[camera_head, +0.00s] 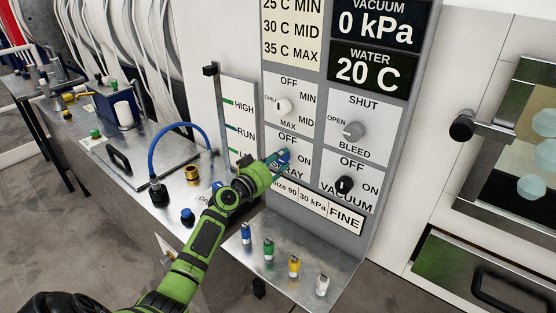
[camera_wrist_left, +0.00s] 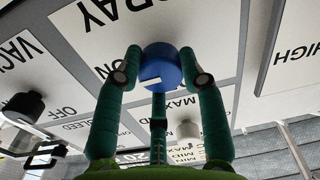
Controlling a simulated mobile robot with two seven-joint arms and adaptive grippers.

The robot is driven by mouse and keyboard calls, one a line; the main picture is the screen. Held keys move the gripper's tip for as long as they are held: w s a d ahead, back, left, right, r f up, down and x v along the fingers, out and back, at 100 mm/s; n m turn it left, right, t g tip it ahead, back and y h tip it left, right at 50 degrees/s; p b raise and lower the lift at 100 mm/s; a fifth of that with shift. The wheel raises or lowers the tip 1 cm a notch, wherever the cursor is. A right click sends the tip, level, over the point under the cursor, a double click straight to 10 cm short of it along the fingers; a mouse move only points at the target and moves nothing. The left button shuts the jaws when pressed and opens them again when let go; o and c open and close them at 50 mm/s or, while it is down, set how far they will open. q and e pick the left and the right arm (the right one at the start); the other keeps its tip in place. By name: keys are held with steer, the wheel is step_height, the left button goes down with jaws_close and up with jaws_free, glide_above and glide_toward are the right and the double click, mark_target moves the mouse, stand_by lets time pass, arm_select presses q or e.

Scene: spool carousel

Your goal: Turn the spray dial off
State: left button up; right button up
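The blue spray dial (camera_head: 284,156) is on the grey control panel, left of the word ON and partly hidden by my fingers. In the left wrist view the dial (camera_wrist_left: 163,64) shows a white mark near its edge, pointing roughly toward ON. My left gripper (camera_head: 275,165) is at the dial. In the left wrist view two green fingers of the gripper (camera_wrist_left: 161,68) lie on opposite sides of the dial and appear to touch it; a third finger is below. The OFF label above the dial shows in the head view. My right gripper is not in view.
The chill knob (camera_head: 283,106) is just above, the bleed knob (camera_head: 353,131) and black vacuum knob (camera_head: 344,185) to the right. Small coloured bottles (camera_head: 269,249) stand on the metal shelf below. A blue hose (camera_head: 178,127) arches at left.

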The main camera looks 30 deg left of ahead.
arm_select(q)
steer(key=shift+r+n, duration=0.1)
steer(key=shift+n, duration=0.2)
steer(key=shift+a+r+n+p, duration=0.1)
steer(key=shift+n+p, duration=0.25)
steer(key=shift+n, duration=3.9)
steer(key=shift+a+r+n+p, duration=0.1)
steer(key=shift+n+p, duration=0.2)
steer(key=shift+n, duration=3.95)
steer(key=o, duration=1.2)
steer(key=shift+f, duration=0.1)
steer(key=shift+c, duration=0.2)
steer(key=shift+f, duration=0.1)
